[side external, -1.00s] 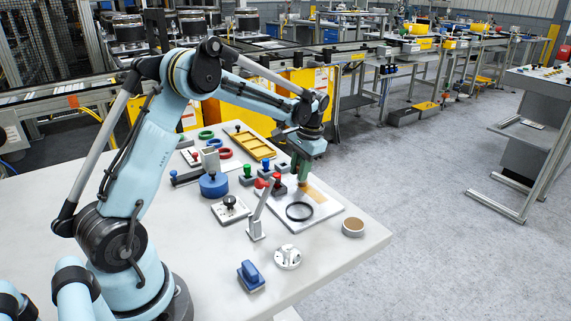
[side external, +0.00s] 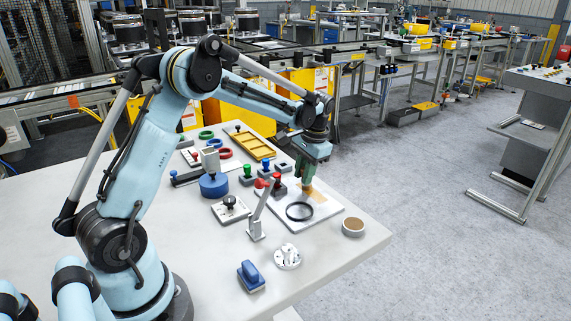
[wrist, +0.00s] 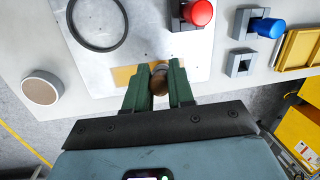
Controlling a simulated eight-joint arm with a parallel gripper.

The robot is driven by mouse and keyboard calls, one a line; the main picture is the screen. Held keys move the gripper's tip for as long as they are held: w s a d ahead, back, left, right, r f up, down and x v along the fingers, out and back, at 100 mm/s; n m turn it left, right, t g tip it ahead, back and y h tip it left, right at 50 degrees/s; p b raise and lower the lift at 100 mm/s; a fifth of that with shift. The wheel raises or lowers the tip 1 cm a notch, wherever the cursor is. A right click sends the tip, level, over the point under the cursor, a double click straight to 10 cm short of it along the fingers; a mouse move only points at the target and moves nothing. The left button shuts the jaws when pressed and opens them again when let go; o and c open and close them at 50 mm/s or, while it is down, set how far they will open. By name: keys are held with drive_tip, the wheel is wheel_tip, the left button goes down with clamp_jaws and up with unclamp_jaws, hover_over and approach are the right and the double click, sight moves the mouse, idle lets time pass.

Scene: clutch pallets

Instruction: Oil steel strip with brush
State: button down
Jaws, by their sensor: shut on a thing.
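My gripper (side external: 305,186) points down over the light plate (side external: 328,215) near the table's right edge. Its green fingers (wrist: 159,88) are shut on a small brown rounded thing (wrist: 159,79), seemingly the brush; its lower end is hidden. A tan strip-like patch (wrist: 124,75) lies on the plate under and beside the fingertips; it also shows in the side view (side external: 318,198). I cannot tell whether it is the steel strip, or whether the held thing touches it. A round dish (side external: 353,227) with brown contents stands right of the plate; it also shows in the wrist view (wrist: 41,88).
A black ring (side external: 299,211) lies on the plate. A red-knobbed lever (side external: 258,215) stands in front of it. Red, blue and green knobbed blocks and a yellow tray (side external: 250,142) sit behind. A blue-handled block (side external: 250,275) stands in front.

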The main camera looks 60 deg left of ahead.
drive_tip(key=shift+d, duration=0.25)
drive_tip(key=shift+r, duration=0.2)
drive_tip(key=shift+r, duration=2.9)
drive_tip(key=shift+r, duration=0.1)
drive_tip(key=shift+r, duration=1.4)
